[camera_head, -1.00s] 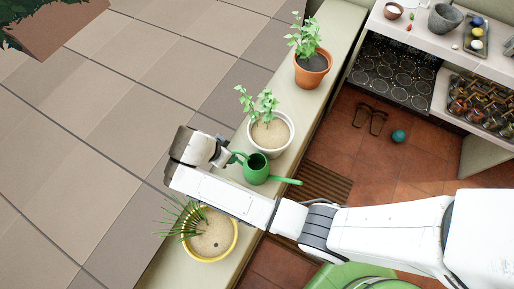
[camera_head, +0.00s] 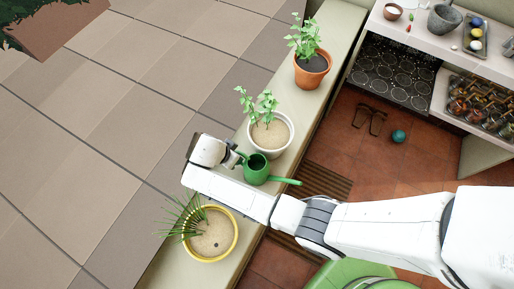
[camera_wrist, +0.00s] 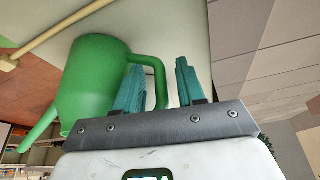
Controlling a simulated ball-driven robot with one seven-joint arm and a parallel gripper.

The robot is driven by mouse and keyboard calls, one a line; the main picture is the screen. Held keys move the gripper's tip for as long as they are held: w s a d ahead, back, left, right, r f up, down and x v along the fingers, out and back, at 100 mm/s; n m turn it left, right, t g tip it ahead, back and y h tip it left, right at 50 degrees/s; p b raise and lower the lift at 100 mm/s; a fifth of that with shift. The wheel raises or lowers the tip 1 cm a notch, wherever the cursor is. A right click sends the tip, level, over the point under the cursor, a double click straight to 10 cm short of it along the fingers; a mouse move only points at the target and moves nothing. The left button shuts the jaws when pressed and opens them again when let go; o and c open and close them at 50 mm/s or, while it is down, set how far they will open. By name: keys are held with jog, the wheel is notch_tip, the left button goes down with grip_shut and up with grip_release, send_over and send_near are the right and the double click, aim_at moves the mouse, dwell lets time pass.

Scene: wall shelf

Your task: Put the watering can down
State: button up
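The green watering can (camera_head: 256,170) stands upright on the pale ledge (camera_head: 331,84), between the white pot and the yellow pot. Its spout points right in the head view. My gripper (camera_head: 237,157) is at the can's handle side, low over the ledge. In the wrist view the can (camera_wrist: 92,85) is left of my gripper (camera_wrist: 160,65). The two teal fingers are apart, with the can's handle (camera_wrist: 160,88) showing between them. A gap shows between the handle and the right finger; contact with the left finger cannot be told.
A white pot (camera_head: 288,143) with a leafy plant stands just behind the can. A yellow pot (camera_head: 236,240) with a spiky plant is in front, near my forearm. A terracotta pot (camera_head: 313,70) is farther back. A shelf (camera_head: 430,25) with bowls stands at the upper right.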

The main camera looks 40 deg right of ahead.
grip_shut()
jog(key=shift+r, duration=0.1)
dwell(0.5)
